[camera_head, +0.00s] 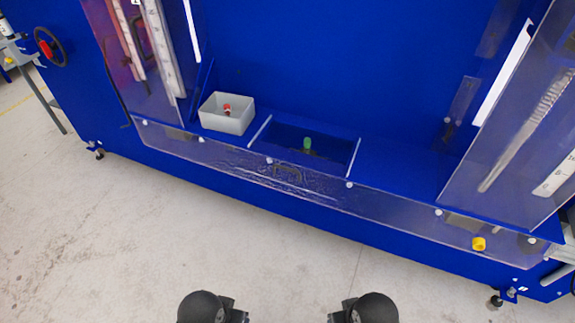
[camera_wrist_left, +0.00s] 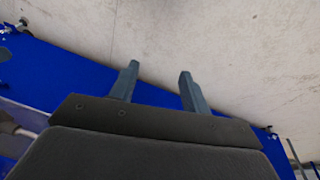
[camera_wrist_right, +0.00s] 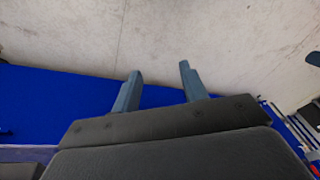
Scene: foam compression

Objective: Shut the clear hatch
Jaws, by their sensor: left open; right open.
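The blue machine has clear panels at its front. One clear panel (camera_head: 150,98) stands at the left and another clear panel (camera_head: 520,150) stands at the right, each with a white strip near its inner edge. A wide opening lies between them. A low clear strip (camera_head: 400,207) runs along the bottom front. Which part is the hatch I cannot tell for certain; the gap between the two panels is open. My left gripper (camera_wrist_left: 158,78) and my right gripper (camera_wrist_right: 160,82) are open and empty, above the floor in front of the machine and apart from the panels.
Inside the opening are a grey bin (camera_head: 228,116) with a red item and a recess with a green-topped part (camera_head: 307,143). A yellow knob (camera_head: 479,243) is at the lower right. A handwheel (camera_head: 48,47) is at the left. The concrete floor (camera_head: 130,240) in front is clear.

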